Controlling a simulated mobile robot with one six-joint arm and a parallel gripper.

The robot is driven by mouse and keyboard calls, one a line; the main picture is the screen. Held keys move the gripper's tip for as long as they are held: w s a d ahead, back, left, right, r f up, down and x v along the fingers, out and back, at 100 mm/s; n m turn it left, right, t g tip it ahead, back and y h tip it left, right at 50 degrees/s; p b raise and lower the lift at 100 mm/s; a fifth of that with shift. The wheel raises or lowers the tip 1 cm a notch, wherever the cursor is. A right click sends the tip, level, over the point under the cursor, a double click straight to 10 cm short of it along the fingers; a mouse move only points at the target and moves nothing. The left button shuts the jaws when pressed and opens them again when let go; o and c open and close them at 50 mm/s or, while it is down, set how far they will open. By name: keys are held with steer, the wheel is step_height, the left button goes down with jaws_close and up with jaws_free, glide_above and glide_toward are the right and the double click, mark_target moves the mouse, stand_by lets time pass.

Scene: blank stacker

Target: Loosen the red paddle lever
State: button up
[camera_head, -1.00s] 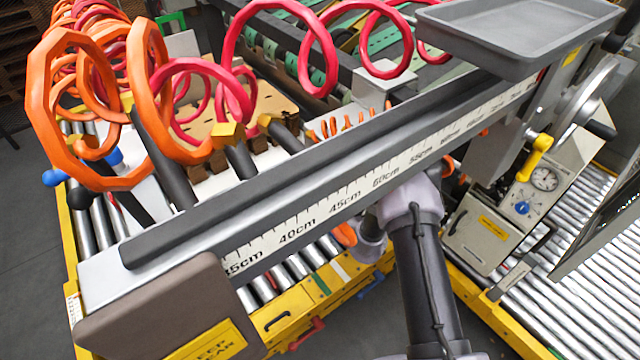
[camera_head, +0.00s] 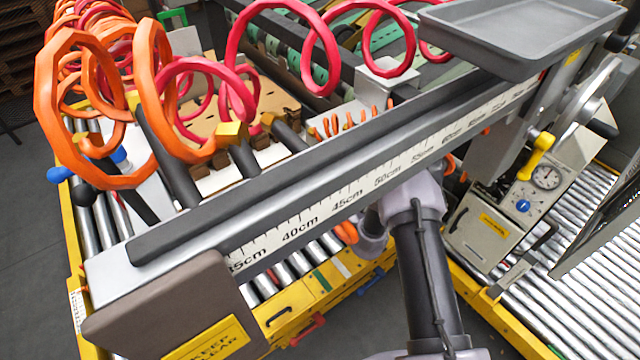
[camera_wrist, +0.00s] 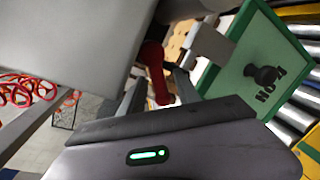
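A red lever with a rounded top and a narrower lower part (camera_wrist: 153,60) shows in the wrist view, just beyond and between my fingertips. It looks like the red paddle lever, but its mounting is hidden. My gripper (camera_wrist: 158,88) has its two dark fingers spread apart, one on each side of the lever's lower end. I cannot tell whether either finger touches it. In the head view my gripper and this lever are hidden behind the long ruled beam (camera_head: 330,205).
A pale grey block (camera_wrist: 75,35) fills the upper left of the wrist view, close to the fingers. A green-framed panel with a black knob (camera_wrist: 264,74) stands at right. In the head view, orange coils (camera_head: 80,110) and a grey tray (camera_head: 520,35) stand around the beam.

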steer(key=p+v, duration=0.3)
steer(key=v, duration=1.4)
steer(key=shift+s, duration=0.2)
